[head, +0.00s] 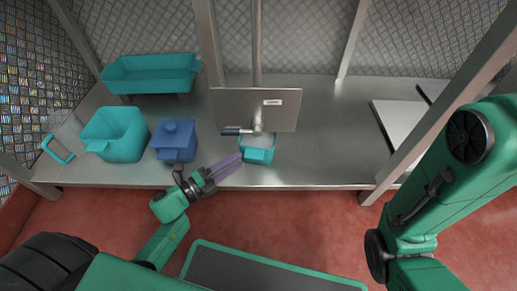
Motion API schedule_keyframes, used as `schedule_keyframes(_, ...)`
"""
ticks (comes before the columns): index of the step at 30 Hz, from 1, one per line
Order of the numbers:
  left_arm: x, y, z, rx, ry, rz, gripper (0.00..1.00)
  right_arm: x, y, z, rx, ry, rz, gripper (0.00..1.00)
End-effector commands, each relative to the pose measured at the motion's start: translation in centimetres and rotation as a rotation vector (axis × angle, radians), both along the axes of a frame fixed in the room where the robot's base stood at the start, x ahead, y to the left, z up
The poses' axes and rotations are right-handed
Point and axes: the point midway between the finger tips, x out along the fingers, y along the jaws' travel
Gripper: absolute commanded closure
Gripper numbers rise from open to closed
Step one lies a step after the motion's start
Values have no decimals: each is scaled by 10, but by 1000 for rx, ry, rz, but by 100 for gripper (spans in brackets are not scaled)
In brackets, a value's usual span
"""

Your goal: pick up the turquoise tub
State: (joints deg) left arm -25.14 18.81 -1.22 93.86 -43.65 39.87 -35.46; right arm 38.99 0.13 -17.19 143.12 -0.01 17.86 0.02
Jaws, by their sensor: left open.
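A small turquoise tub (258,155) stands near the front edge of the metal counter, below a grey panel that partly hides its back. My left gripper (238,164) is open, its purple-grey fingers pointing at the small tub from the lower left. The fingertips are close to its left side; I cannot tell whether they touch it. A larger turquoise tub (116,136) stands further left on the counter, and a wide turquoise tray-like tub (151,74) is at the back left. My right arm shows at the right, but its gripper is out of view.
A blue lidded container (176,141) stands between the larger tub and my left gripper. The grey panel (283,112) on a post overhangs the small tub. A clear jug with a turquoise handle (60,152) is at far left. The counter (335,150) is clear right of the small tub.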

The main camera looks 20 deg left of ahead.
Motion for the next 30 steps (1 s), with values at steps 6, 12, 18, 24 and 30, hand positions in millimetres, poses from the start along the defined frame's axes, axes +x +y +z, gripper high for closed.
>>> schedule_keyframes(6, 30, -24, -1, 0, -2, 0, 55, -2, 0, -26, 0, -3, -1, 100)
schedule_keyframes(12, 33, -26, 2, 0, 0, 1, 55, -2, 0, -24, -1, -4, -1, 100)
schedule_keyframes(18, 33, -26, 2, -1, -1, 1, 100, -2, 0, -24, -1, -4, -1, 100)
schedule_keyframes(24, 33, -26, 2, -1, 0, 1, 100, -2, 0, -24, -1, -4, 0, 100)
schedule_keyframes(30, 32, -26, 2, -1, 0, 1, 100, -2, 0, -24, -1, -5, 0, 100)
